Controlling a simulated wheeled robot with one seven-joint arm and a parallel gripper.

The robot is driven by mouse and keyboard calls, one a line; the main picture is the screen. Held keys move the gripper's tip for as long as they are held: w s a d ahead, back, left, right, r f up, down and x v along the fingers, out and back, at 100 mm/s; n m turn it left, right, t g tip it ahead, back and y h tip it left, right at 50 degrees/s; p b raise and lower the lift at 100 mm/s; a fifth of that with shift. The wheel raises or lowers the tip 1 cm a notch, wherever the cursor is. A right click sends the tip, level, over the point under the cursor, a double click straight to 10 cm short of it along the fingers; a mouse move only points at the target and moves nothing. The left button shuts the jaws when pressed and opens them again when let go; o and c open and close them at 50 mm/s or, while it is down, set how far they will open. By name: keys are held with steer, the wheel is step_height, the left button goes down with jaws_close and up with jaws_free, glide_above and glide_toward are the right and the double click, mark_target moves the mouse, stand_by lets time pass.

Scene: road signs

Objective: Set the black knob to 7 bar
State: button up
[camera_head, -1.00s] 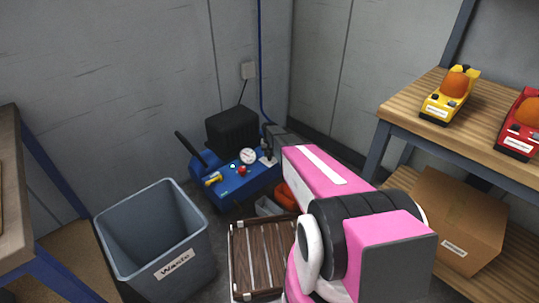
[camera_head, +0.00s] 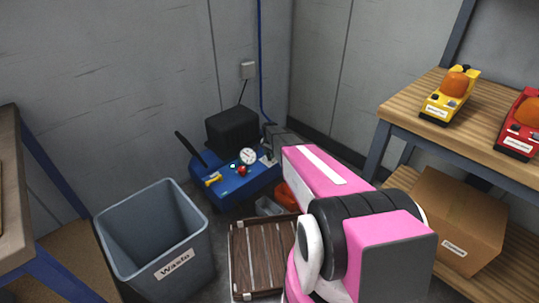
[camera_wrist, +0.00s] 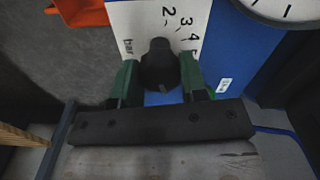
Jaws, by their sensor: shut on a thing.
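The black knob (camera_wrist: 159,66) sits on a white scale plate (camera_wrist: 139,20) in the wrist view. The plate shows "bar" to the knob's left and the numbers 2, 3, 4 and a partly covered one above and to its right. The mark for 7 is not visible. My gripper (camera_wrist: 160,82) has a green finger on each side of the knob and is shut on it. I cannot tell the knob's exact setting. In the head view the plate (camera_head: 267,160) is on the blue compressor (camera_head: 232,187), and my gripper (camera_head: 274,142) hides the knob.
A white gauge (camera_head: 248,156), a red knob (camera_head: 242,170) and a yellow valve (camera_head: 213,180) are close by on the compressor. A grey waste bin (camera_head: 155,235) and a brown wooden crate (camera_head: 263,255) stand in front. A shelf (camera_head: 400,112) is at the right.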

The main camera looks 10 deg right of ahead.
stand_by(0.3)
steer(key=o, duration=0.9)
step_height(320, 180, up, 11)
steer(key=shift+f, duration=0.1)
steer(key=s+r+n, duration=0.3)
steer(key=s+r, duration=0.1)
steer(key=s, duration=0.8)
steer(key=s+r+n, duration=0.3)
steer(key=s+r, duration=0.1)
steer(key=s, duration=0.8)
steer(key=s+r+n, duration=0.3)
steer(key=s+r, duration=0.2)
steer(key=s, duration=0.7)
steer(key=shift+s+n, duration=0.2)
steer(key=shift+n, duration=0.1)
